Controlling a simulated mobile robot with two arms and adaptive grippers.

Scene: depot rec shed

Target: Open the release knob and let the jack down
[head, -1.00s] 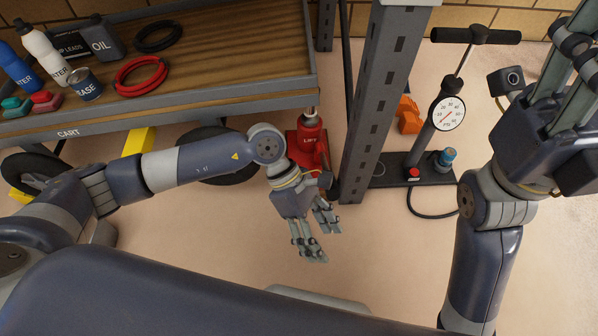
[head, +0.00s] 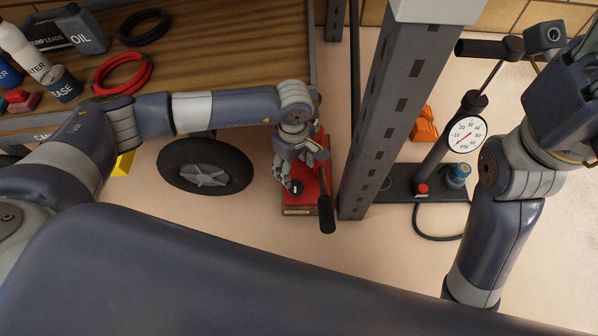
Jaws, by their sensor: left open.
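The red jack (head: 322,178) stands on the floor under the cart's right corner, partly covered by my left arm. A black lever (head: 326,213) sticks out from its front right. My left gripper (head: 288,180) is open over the left front of the jack base. A small dark round part (head: 297,187) shows at its fingers; it may be the release knob, and I cannot tell whether the fingers touch it. My right arm is at the right edge, away from the jack. Its gripper is mostly cut off there, and its fingertips do not show.
A grey slotted post (head: 392,115) stands close to the right of the jack. Beyond it are a floor pump (head: 432,150) with a gauge and an orange chock (head: 425,125). The cart (head: 215,50) carries bottles and cable coils. Its black wheel (head: 205,170) is left of the jack.

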